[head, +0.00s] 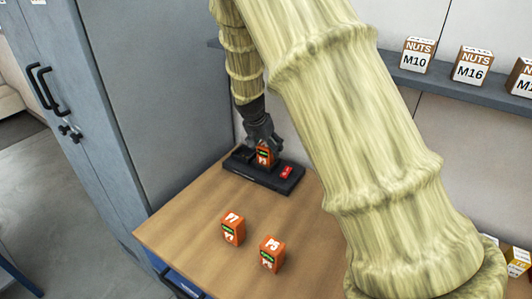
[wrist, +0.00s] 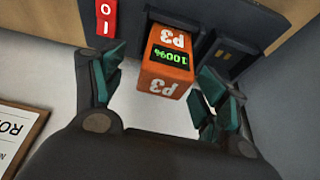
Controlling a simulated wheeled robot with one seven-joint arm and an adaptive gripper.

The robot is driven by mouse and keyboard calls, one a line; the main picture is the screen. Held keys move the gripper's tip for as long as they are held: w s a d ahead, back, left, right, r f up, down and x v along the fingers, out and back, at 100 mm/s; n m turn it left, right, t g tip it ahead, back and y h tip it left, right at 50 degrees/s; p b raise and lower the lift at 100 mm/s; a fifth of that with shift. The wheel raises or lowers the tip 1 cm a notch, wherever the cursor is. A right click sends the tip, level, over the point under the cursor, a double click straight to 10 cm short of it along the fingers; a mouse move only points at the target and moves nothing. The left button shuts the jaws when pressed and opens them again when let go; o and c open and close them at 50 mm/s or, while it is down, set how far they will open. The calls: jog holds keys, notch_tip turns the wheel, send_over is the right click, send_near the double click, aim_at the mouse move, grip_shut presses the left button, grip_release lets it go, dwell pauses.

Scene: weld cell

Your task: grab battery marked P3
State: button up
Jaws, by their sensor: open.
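The battery marked P3 (wrist: 166,62) is orange with a green display reading 100%. It sits in a dark charger (wrist: 257,32), and in the wrist view it lies between my fingers. My gripper (wrist: 158,101) is open, with one finger on each side of the battery; I cannot tell whether either finger touches it. In the head view my gripper (head: 262,150) is over the charger (head: 249,181), and the P3 battery (head: 265,157) shows partly below the fingers.
Two other orange batteries, one marked P7 (head: 233,229) and one P5 (head: 271,253), stand on the wooden table (head: 185,215). The charger has a red switch (head: 286,172). A grey cabinet (head: 150,90) stands at left. A shelf (head: 450,90) with nut boxes is at the upper right.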

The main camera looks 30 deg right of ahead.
jog(key=shift+w+d+f, duration=0.15)
jog(key=shift+w+f, duration=0.15)
jog(key=shift+f, duration=0.3)
jog(key=shift+w+d+f, duration=0.1)
jog(key=shift+w+f, duration=0.2)
jog(key=shift+f, duration=0.3)
jog(key=shift+s+r, duration=0.2)
jog(key=shift+s, duration=0.1)
jog(key=shift+w+f, duration=0.15)
jog(key=c, duration=1.5)
